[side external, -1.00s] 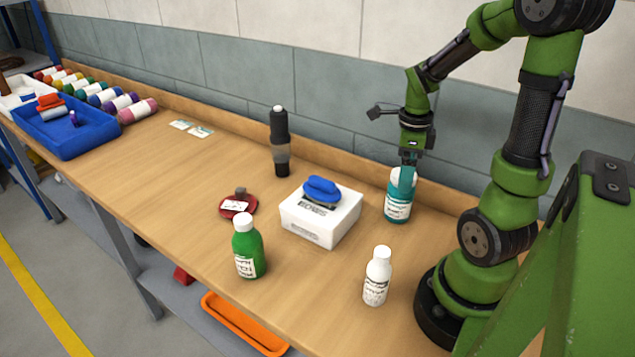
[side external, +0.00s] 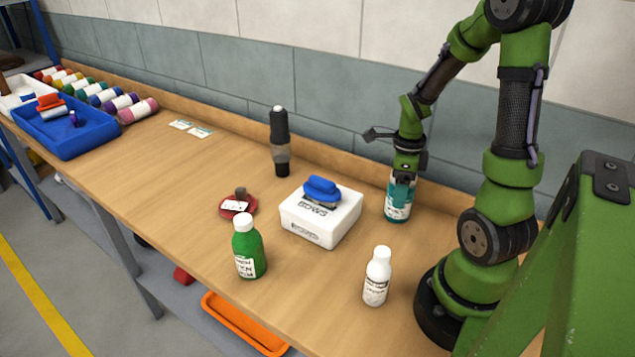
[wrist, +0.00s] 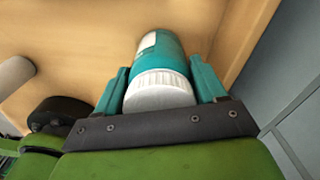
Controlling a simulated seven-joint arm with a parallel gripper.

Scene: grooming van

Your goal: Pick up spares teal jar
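The teal jar (side external: 397,211) stands upright on the bench, to the right of the white box, with a white label. In the wrist view its white cap (wrist: 160,92) and teal body (wrist: 163,52) lie between the two teal fingers of my gripper (wrist: 160,88). In the side view my gripper (side external: 402,184) points down over the jar and hides its top. The fingers are apart, one on each side of the cap, with a small gap showing at least on the left. They do not look closed on the jar.
A white box (side external: 318,230) with a blue brush (side external: 333,191) on top stands left of the jar. A white bottle (side external: 377,277), a green bottle (side external: 249,250) and a dark upright tool (side external: 280,140) stand nearby. The back ledge (side external: 345,167) runs behind the jar.

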